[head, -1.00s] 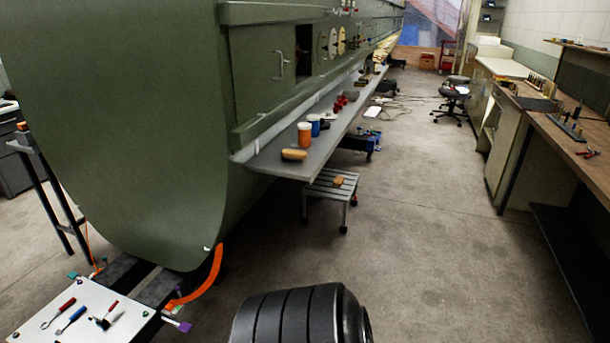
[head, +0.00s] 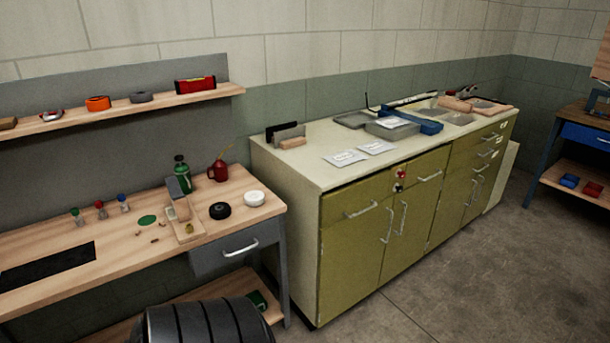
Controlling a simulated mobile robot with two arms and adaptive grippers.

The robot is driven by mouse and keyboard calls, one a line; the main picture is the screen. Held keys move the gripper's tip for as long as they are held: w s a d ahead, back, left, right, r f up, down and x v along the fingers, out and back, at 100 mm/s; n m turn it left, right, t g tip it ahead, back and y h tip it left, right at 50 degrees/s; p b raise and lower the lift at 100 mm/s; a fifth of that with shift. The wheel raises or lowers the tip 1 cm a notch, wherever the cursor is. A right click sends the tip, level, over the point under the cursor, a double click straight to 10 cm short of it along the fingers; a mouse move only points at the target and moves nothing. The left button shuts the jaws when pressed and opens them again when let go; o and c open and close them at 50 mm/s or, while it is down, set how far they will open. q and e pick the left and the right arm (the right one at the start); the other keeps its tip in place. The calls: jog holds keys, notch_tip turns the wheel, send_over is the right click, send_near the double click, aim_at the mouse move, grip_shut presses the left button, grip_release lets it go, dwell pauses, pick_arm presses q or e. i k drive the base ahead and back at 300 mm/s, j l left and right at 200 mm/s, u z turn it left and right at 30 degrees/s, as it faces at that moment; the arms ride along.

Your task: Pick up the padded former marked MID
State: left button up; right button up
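I cannot make out any former marked MID, and no such marking is readable. Pinkish-tan blocks (head: 455,104) lie at the far right end of the counter on the green cabinet (head: 375,222). A small tan block (head: 292,142) lies near the counter's left end, by dark and grey upright pieces (head: 288,132). I cannot tell whether any of these is a padded former. Neither gripper is in view.
A wooden workbench (head: 120,222) stands at left, with a red oil can (head: 220,168), green bottle (head: 181,172) and tape rolls. A shelf (head: 120,107) hangs above it. A blue tray (head: 415,120) lies on the counter. Floor (head: 470,270) at right is clear.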

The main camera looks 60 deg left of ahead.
aim_at(188, 227)
jog(key=k+j+u, duration=0.15)
jog(key=u, duration=0.35)
jog(key=k+j+u, duration=0.25)
jog(key=u, duration=0.25)
jog(key=k+j+u, duration=0.2)
jog(key=j+u, duration=0.15)
jog(key=u, duration=0.15)
jog(key=k+j+u, duration=0.1)
jog(key=j+u, duration=0.35)
jog(key=k+j+u, duration=0.1)
jog(key=j+u, duration=0.25)
jog(key=j, duration=1.75)
